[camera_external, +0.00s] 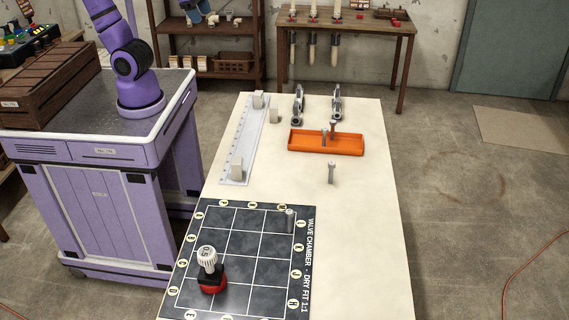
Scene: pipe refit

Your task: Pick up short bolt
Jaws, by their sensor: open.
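Several grey bolt-like pieces stand upright, and I cannot tell for sure which is the short bolt. Two bolts (323,137) stand close together in the orange tray (352,147), one looking a little shorter. Another bolt (331,173) stands alone on the bench just in front of the tray. My purple arm rises from the cart at the upper left and leaves the picture at the top. My gripper is not in view.
A red-based valve with a white knob (207,260) stands on the mat. A pale rail (243,135) with blocks lies along the bench's left side. Two grey clamp-like fittings (298,103) stand behind the tray. The bench (370,215) is clear at the right.

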